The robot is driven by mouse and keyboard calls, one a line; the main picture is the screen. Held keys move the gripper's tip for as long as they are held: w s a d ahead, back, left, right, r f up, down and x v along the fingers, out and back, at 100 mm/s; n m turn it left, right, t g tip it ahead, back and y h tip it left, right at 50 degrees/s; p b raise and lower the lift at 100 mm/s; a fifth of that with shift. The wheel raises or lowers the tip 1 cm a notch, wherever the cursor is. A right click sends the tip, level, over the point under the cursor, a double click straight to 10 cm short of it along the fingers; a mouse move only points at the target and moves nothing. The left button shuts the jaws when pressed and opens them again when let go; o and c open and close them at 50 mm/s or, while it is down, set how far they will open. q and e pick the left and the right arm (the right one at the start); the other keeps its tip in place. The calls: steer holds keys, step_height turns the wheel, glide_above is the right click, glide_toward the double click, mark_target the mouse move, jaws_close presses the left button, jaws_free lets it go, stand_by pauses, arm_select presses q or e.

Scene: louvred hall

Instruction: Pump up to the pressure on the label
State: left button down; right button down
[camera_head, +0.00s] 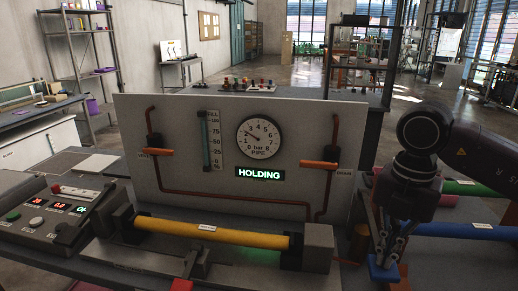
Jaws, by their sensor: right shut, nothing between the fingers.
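The round pressure gauge (259,137), marked in bar and "PIPE", is on the pale upright panel (230,185). Its thin needle seems to point to the left, but I cannot read it exactly. Below it a lit green sign (260,173) reads "HOLDING". A yellow pipe (245,236) lies clamped between dark end blocks in front of the panel. Its small white label (207,227) is too small to read. My right gripper (385,258) points down at the right, shut and empty, just above or against a blue piece (383,271). My left gripper is out of view.
The panel carries a fill tube (206,140) and two orange-handled valves, left (152,152) and right (319,164). A control box (52,218) with buttons and lit displays stands at left. Green (475,188) and blue (478,231) pipes lie at right.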

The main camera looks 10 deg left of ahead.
mark_target(386, 271)
step_height(386, 271, down, 4)
steer(key=shift+r+b, duration=0.1)
steer(key=shift+b, duration=0.95)
step_height(386, 271, up, 11)
steer(key=p, duration=0.7)
steer(key=shift+w, duration=0.1)
steer(key=shift+f+b, duration=3.65)
steer(key=shift+f, duration=1.15)
steer(key=shift+s+d+f+b, duration=0.15)
steer(key=shift+s+f+b, duration=0.05)
steer(key=shift+f+b, duration=0.2)
steer(key=shift+s+d+f, duration=0.15)
steer(key=shift+d+f, duration=0.1)
steer(key=shift+f, duration=0.05)
steer(key=shift+f+b, duration=0.1)
steer(key=shift+b, duration=0.2)
